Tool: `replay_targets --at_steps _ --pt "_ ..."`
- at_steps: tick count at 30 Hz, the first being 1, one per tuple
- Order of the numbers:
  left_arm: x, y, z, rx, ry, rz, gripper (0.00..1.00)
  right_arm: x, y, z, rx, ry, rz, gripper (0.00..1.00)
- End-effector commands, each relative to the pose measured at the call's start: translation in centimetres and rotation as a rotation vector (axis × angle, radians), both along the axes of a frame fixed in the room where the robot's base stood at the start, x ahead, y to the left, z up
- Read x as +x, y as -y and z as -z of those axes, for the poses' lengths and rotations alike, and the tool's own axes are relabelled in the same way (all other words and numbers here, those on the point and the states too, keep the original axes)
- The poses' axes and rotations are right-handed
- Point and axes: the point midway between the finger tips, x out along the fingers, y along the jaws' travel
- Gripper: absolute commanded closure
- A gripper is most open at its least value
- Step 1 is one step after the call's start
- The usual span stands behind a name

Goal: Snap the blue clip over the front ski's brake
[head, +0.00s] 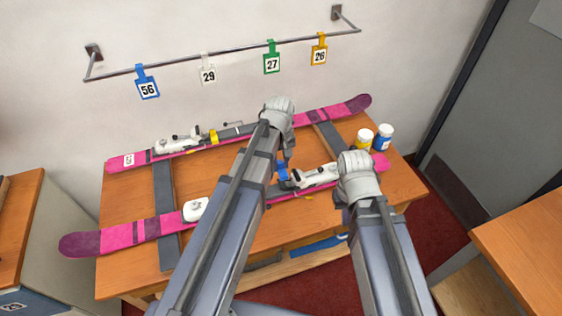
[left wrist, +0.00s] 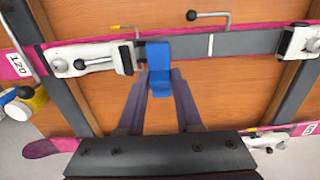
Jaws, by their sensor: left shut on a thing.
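The front ski (head: 125,236) is pink and lies along the near side of the bench; it crosses the top of the left wrist view (left wrist: 62,50). It carries a white binding (head: 315,175), also in the left wrist view (left wrist: 92,58). A thin brake arm with a black ball end (left wrist: 192,15) stands out past the ski's edge. My left gripper (left wrist: 159,84) is shut on the blue clip (left wrist: 158,60), which overlaps the ski beside the binding. The clip also shows in the head view (head: 283,175). Whether it touches the brake is unclear. My right gripper's wrist (head: 358,172) is over the front ski's right end; its fingers are hidden.
The back ski (head: 345,108) lies behind, with a yellow clip (head: 213,136) on it. Dark supports (head: 163,200) cross under both skis. Yellow (head: 364,139) and blue (head: 383,137) bottles stand at the bench's right. Numbered tags hang from a wall rail (head: 225,61).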

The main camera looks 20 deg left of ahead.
Motion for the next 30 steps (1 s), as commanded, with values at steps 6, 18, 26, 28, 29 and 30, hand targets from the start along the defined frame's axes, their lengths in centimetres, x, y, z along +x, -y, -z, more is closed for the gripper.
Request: replay_targets --at_steps 6,18,26,28,29,30 --pt "0.0 0.0 1.6 0.000 0.000 0.000 1.00 0.0 0.0 1.6 0.000 0.000 0.001 1.00" --pt "0.0 0.0 5.3 0.000 0.000 0.000 1.00 0.0 0.0 5.4 0.000 0.000 0.002 1.00" --pt "0.0 0.0 6.7 0.000 0.000 0.000 1.00 0.0 0.0 6.7 0.000 0.000 0.002 1.00" --pt "0.0 0.0 6.8 0.000 0.000 0.000 1.00 0.0 0.0 6.8 0.000 0.000 0.002 1.00" --pt "0.0 0.0 6.8 0.000 0.000 0.000 1.00 0.0 0.0 6.8 0.000 0.000 0.002 1.00" --pt "0.0 0.0 6.7 0.000 0.000 0.000 1.00 0.0 0.0 6.8 0.000 0.000 0.002 1.00"
